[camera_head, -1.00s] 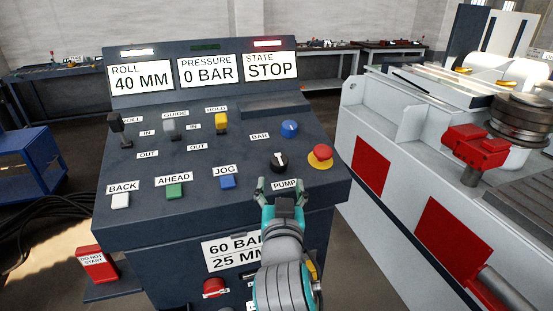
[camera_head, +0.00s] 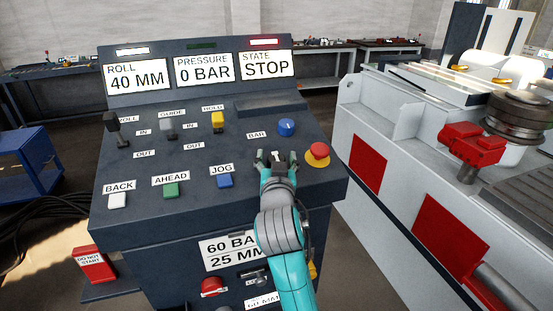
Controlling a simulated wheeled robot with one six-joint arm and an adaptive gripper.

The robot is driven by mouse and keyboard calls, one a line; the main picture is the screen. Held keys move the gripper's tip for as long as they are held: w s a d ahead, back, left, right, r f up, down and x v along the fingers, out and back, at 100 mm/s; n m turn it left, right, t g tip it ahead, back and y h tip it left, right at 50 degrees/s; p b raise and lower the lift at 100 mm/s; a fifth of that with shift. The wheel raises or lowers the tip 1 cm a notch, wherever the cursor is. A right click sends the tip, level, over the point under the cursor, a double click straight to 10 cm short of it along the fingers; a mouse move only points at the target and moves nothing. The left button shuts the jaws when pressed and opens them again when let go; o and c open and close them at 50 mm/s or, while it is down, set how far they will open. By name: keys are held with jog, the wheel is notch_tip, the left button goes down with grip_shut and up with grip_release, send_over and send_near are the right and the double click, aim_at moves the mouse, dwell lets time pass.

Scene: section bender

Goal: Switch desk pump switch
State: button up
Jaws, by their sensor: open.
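The pump switch (camera_head: 275,155) is a black rotary knob with a white mark on the sloped desk panel, left of the red emergency button. My gripper (camera_head: 277,157) is open, with its two dark fingertips on either side of the knob. I cannot tell whether the fingers touch it. The PUMP label is hidden behind my gripper. The control desk (camera_head: 130,225) is dark blue-grey. Its displays read roll 40 MM, pressure 0 BAR and state STOP (camera_head: 266,65).
A red mushroom button (camera_head: 317,152) stands close right of my gripper. A blue knob (camera_head: 286,127) is just above, and a blue JOG button (camera_head: 224,182) is to the left. Several levers stand farther left. The white machine (camera_head: 400,150) with red panels is at right.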

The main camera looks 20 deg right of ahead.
jog(key=c, duration=1.2)
jog(key=shift+o, duration=0.2)
jog(key=shift+d, duration=0.1)
jog(key=shift+n+y, duration=0.7)
jog(key=shift+y, duration=0.1)
jog(key=o, duration=1.2)
jog(key=shift+c, duration=0.2)
jog(key=s+a, duration=0.2)
jog(key=s, duration=0.9)
jog(key=shift+s+a, duration=0.25)
jog(key=shift+s, duration=0.15)
jog(key=shift+f, duration=0.1)
